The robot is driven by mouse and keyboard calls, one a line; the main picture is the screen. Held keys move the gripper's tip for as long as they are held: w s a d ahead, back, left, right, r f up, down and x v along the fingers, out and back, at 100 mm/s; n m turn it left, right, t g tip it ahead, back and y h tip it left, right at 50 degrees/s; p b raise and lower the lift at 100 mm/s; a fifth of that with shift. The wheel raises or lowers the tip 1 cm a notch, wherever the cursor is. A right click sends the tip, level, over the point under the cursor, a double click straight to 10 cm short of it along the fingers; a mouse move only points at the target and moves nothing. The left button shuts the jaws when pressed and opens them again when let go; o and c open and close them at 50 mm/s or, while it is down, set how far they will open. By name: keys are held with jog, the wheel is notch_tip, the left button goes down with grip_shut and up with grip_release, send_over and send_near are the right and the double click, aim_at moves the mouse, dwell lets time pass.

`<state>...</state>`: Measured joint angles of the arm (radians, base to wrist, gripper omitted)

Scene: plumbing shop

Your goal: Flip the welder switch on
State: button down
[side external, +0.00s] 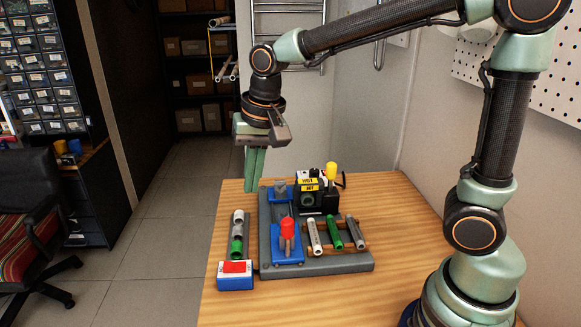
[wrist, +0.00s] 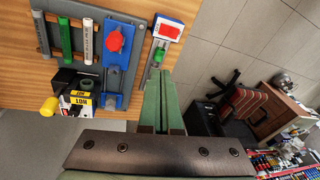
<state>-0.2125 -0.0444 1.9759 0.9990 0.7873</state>
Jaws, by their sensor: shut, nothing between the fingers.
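The welder appears to be the black block (side external: 317,203) with yellow HOT labels at the back of a grey base plate on the bench. A yellow knob (side external: 331,170) stands up at its right side. In the wrist view the labels (wrist: 80,99) and yellow knob (wrist: 49,106) lie at the lower left. I cannot tell which part is the switch. My gripper (side external: 254,188) points down, fingers together and empty, left of the welder and above the back left of the bench. It also shows in the wrist view (wrist: 160,76), apart from the welder.
A blue clamp with a red knob (side external: 287,228) stands in front of the welder. White and green pipes (side external: 335,232) lie in a rack at right. A blue-and-white box with a red top (side external: 236,281) sits front left. Bare wood (side external: 400,215) lies at right.

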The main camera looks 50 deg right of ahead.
aim_at(227, 264)
jog(key=w+a+f+m+g, duration=0.1)
jog(key=w+a+f+m, duration=0.1)
jog(key=a+f, duration=0.1)
jog(key=shift+w+a+f, duration=0.25)
jog(key=shift+w+a, duration=0.15)
jog(key=shift+a, duration=0.1)
jog(key=f, duration=0.9)
jog(key=w+a+f, duration=0.1)
jog(key=f, duration=0.4)
jog(key=shift+w+a, duration=0.1)
jog(key=shift+w+f, duration=0.1)
jog(key=shift+f, duration=0.05)
jog(key=shift+s+d+r, duration=0.3)
jog(key=shift+s+d, duration=0.2)
jog(key=shift+s, duration=0.05)
